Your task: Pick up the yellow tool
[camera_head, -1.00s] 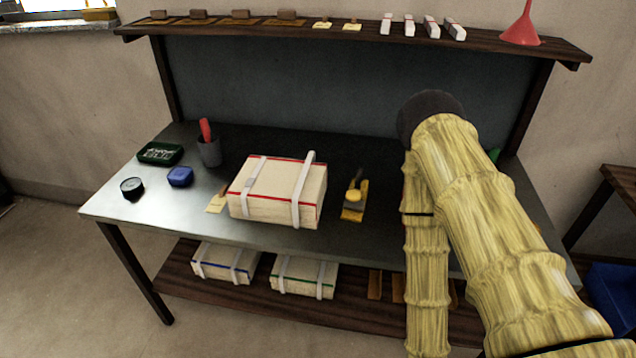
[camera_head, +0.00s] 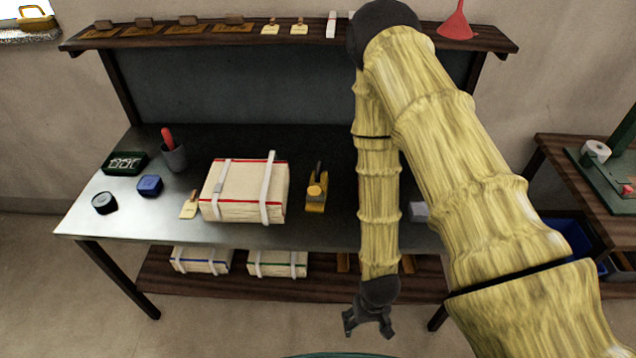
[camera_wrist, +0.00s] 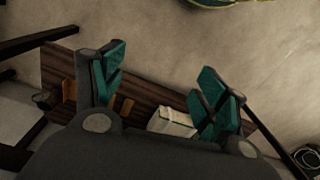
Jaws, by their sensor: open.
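The yellow tool (camera_head: 316,196) has a dark handle and stands on the metal tabletop (camera_head: 130,212), just right of the white box with red edging. My gripper (camera_head: 368,328) hangs in front of the table, lower than the tabletop and to the right of the tool. It is apart from the tool and empty. In the wrist view my gripper (camera_wrist: 158,90) has its teal fingers spread wide, with the lower shelf and floor behind them. The yellow tool is not visible in the wrist view.
A white box (camera_head: 243,190) with straps stands left of the tool. The lower shelf (camera_head: 325,282) holds boxes. My arm hides the table's right part.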

